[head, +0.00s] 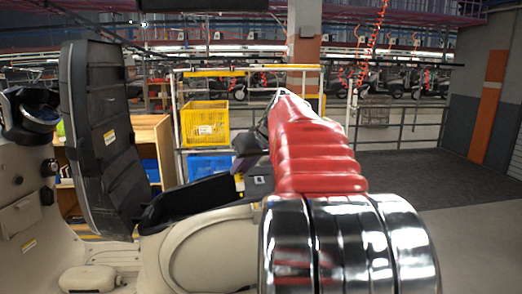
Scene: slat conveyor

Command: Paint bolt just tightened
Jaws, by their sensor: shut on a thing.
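A cream scooter body (215,245) fills the lower left, with its black seat (100,130) tipped up on end and a dark opening beside it. My arm, a red ribbed sleeve behind chrome rings, reaches away from me over the scooter's right side. My gripper (262,132) shows only as a small dark part at the far end of the sleeve, mostly hidden by it. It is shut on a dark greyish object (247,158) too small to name. I cannot make out a bolt or any paint mark; the area beyond the sleeve is hidden.
A yellow crate (204,124) and a blue crate (208,167) stand on a rack behind the scooter. A wooden shelf (152,140) stands behind the seat. A railing and rows of scooters are farther back. Grey floor (415,170) is clear at right.

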